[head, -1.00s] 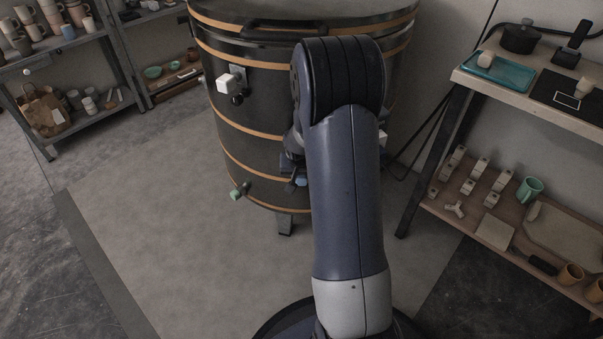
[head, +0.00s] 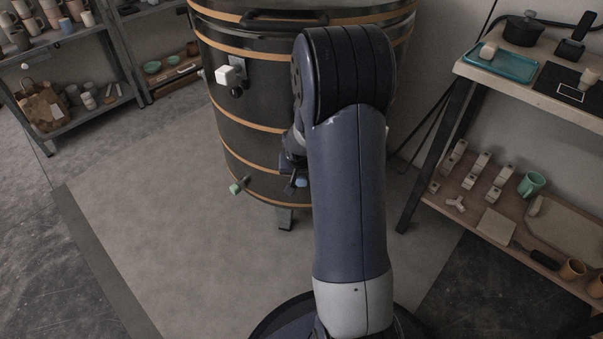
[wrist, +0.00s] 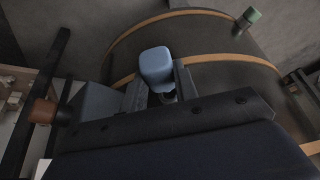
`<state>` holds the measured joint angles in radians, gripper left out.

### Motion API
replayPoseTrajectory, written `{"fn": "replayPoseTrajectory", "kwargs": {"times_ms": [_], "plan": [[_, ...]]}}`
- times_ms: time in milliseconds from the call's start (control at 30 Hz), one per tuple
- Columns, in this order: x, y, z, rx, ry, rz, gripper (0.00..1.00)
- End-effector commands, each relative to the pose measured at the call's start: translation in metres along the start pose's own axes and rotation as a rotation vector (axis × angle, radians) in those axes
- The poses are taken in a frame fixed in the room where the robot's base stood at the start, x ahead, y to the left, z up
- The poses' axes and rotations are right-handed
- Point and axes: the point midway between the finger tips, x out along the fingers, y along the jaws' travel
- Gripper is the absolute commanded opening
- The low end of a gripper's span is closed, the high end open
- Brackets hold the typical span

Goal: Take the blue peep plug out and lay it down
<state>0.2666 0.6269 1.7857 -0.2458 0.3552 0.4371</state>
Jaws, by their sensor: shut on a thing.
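The blue peep plug (wrist: 156,68) is a small rounded block, held between the two fingers of my gripper (wrist: 160,85) in the wrist view. In the head view the blue plug (head: 301,181) shows as a small patch left of my arm, low in front of the kiln (head: 262,150). My gripper (head: 291,163) is there partly hidden by my arm. The kiln is dark and round with orange bands. I cannot tell whether the plug's inner end is still in its hole.
The floor at left is clear.

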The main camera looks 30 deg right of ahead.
Motion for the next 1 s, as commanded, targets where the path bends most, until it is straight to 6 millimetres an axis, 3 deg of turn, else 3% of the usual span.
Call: {"fn": "replayPoseTrajectory", "kwargs": {"times_ms": [833,933,1000], "plan": [[-0.008,-0.001,0.017,-0.003,0.001,-0.002,0.01],[-0.015,-0.015,0.018,-0.050,0.002,-0.020,0.01],[-0.026,-0.035,0.021,-0.119,0.003,-0.047,0.01]]}}
